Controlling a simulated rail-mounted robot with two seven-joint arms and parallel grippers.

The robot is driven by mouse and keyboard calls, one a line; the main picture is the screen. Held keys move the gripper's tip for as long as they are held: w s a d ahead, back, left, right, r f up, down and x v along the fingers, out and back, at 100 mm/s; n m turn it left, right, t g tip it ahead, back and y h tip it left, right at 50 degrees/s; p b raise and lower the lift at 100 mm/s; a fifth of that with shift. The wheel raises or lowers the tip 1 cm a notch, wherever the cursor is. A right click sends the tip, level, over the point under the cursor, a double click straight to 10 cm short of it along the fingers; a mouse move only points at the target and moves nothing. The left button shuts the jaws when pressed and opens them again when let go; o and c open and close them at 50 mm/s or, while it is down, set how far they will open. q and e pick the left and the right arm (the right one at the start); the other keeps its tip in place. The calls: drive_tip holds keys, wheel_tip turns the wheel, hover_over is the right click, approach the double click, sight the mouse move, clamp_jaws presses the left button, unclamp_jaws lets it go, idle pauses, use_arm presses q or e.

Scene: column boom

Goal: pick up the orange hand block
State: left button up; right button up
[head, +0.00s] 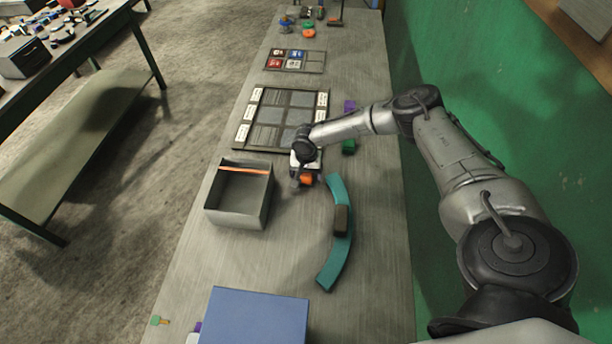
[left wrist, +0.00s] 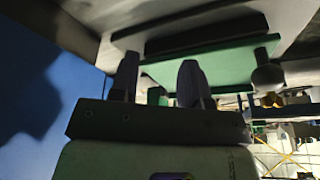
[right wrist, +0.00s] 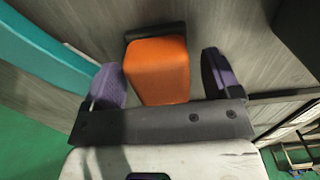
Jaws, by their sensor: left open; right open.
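The orange hand block (right wrist: 157,70) lies on the table between the two purple-padded fingers of my right gripper (right wrist: 168,78) in the right wrist view. Gaps show on both sides of the block, so the fingers are apart from it. In the head view, the block (head: 307,180) shows just below my right gripper (head: 305,186), which partly covers it. A dark piece sits at the block's far end in the right wrist view. My left gripper (left wrist: 160,85) is open in the left wrist view, with no orange block there; it is not seen in the head view.
A grey open box (head: 239,222) stands left of the block. A teal curved piece (head: 332,265) with a dark block on it lies to the right. A panel with grey squares (head: 243,134) lies beyond. A blue box (head: 255,318) is at the near end.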

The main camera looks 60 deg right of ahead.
use_arm(q)
drive_tip(key=shift+d, duration=0.25)
use_arm(e)
drive_tip(key=c, duration=1)
use_arm(q)
drive_tip(key=shift+a, duration=0.1)
use_arm(e)
drive_tip(key=shift+r, duration=0.1)
